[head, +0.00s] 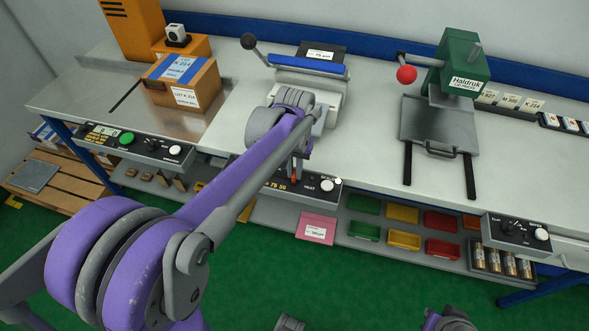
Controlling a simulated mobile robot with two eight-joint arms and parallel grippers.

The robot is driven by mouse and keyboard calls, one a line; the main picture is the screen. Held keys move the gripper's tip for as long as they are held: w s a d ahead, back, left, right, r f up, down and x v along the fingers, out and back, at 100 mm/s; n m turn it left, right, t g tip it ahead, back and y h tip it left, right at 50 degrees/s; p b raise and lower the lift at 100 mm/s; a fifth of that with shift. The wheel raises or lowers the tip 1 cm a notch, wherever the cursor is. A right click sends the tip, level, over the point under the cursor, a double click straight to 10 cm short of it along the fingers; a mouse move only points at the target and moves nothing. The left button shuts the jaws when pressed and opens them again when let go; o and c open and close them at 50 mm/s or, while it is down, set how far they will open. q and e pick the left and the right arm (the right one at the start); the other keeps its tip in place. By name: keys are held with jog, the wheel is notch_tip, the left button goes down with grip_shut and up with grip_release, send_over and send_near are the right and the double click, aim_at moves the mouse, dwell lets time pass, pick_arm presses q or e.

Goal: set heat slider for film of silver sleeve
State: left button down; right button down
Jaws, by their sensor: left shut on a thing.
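My left gripper (294,177) reaches down to the front control panel (317,198) of the middle machine, a sealer with a blue bar (307,67). It is shut on a small orange-red piece, which looks like the heat slider's knob (294,181). The fingers and wrist hide most of the slider track, so its setting cannot be read. Yellow figures and the word HEAT show on the panel, beside a white knob (327,185). A dark sheet with a white label (320,53) lies behind the blue bar. I cannot make out a silver sleeve. Only fragments of my right arm show at the bottom edge.
A green press (463,65) with a red ball handle stands right. A cardboard box (182,84) stands left, above another panel (132,142). Below are a pink labelled packet (316,228) and several coloured bins (404,213). My left arm crosses the bench front.

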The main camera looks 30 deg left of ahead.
aim_at(286, 179)
pick_arm(q)
jog(key=shift+s+a, duration=0.15)
jog(key=shift+a, duration=0.5)
jog(key=shift+s+a, duration=0.15)
jog(key=shift+a, duration=0.5)
jog(key=c, duration=0.9)
grip_release()
jog(key=shift+d+r, duration=0.1)
jog(key=shift+r, duration=0.05)
notch_tip(286, 179, up, 11)
jog(key=shift+f+p, duration=0.2)
jog(key=shift+p, duration=0.35)
